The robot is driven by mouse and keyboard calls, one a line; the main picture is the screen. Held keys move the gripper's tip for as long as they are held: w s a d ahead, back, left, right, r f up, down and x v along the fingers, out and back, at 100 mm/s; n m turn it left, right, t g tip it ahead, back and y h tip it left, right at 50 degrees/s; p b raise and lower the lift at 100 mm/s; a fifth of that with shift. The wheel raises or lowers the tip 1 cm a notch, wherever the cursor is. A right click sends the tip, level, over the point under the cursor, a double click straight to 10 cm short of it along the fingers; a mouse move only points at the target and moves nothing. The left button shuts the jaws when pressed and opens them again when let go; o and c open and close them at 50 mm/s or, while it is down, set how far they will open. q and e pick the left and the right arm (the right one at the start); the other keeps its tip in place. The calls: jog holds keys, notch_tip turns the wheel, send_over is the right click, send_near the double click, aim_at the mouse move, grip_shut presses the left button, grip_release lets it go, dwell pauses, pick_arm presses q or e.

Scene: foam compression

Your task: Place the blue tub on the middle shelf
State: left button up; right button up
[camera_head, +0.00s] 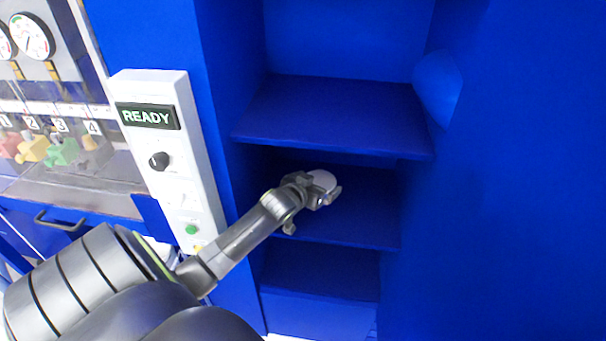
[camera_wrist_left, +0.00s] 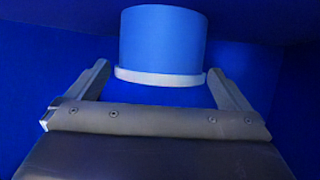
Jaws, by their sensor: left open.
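The blue tub (camera_wrist_left: 162,38) shows in the left wrist view as a blue cylinder with a white band at its lower edge in that picture. In the head view its pale round lid (camera_head: 322,180) shows over the middle shelf (camera_head: 372,215); its blue body is hard to tell from the blue shelf. My left gripper (camera_head: 317,198) is at the tub inside the middle compartment. In the left wrist view its fingers (camera_wrist_left: 158,76) are open, one on each side of the tub's white band, with gaps visible. Whether the tub rests fully on the shelf cannot be told.
An upper shelf (camera_head: 335,115) overhangs the middle compartment, and a lower shelf (camera_head: 322,272) lies below. A white panel with a READY display (camera_head: 148,116) stands left, beside a glazed cabinet with gauges and colored valves (camera_head: 62,150). The middle shelf's right part is clear.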

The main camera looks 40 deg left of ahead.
pick_arm(q)
jog(key=b+v, duration=0.1)
jog(key=v, duration=0.8)
jog(key=shift+f, duration=0.1)
jog(key=shift+s+d+r, duration=0.1)
jog(key=shift+s+r, duration=0.1)
jog(key=shift+s, duration=0.25)
